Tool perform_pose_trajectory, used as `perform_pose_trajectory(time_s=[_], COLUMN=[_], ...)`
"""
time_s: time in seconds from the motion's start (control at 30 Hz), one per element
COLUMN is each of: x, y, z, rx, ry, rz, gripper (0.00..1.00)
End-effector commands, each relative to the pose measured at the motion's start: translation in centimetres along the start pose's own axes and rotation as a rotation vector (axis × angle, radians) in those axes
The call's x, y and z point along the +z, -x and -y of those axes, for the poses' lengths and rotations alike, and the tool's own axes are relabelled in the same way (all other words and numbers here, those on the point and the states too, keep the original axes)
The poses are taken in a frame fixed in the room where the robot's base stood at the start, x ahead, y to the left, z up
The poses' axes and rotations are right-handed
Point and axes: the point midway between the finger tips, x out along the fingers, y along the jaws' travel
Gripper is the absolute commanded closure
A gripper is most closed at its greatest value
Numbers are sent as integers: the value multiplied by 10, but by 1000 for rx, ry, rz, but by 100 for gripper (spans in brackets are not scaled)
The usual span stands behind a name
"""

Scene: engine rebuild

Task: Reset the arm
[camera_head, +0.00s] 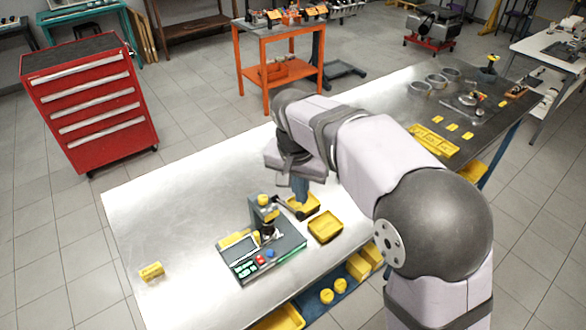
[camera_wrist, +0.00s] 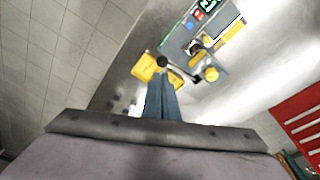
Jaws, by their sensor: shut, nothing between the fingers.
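My arm reaches over the metal workbench (camera_head: 150,215) from the right in the head view. My gripper (camera_head: 301,196) points down above the bench, close to a yellow bin behind the tester device. In the wrist view my gripper (camera_wrist: 162,95) shows as two blue fingers held together with nothing between them. The fingertips appear near the black knob of the device's lever. I cannot tell whether they touch it.
The tester device (camera_head: 262,255) with screen and buttons stands just left of my gripper. A yellow bin (camera_head: 325,227) sits beside it. A small yellow block (camera_head: 151,271) lies at the left. Rings (camera_head: 437,81) and a yellow tray (camera_head: 432,140) lie farther right. The bench's left part is mostly clear.

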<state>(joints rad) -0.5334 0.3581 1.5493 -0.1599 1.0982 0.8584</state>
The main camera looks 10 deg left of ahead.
Motion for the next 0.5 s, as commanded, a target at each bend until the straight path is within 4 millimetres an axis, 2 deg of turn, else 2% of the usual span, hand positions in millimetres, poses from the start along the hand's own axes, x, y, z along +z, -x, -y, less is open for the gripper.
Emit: perform_pose_trajectory(time_s=[0.17,0.27,0.37,0.5], x=[1,3,10,30], y=[-3,-8,-17,-33], z=[-9,-28,-58,-114], rx=[4,9,14,17], ry=[7,22,51,104], rz=[6,20,43,84], gripper=[100,100,100,100])
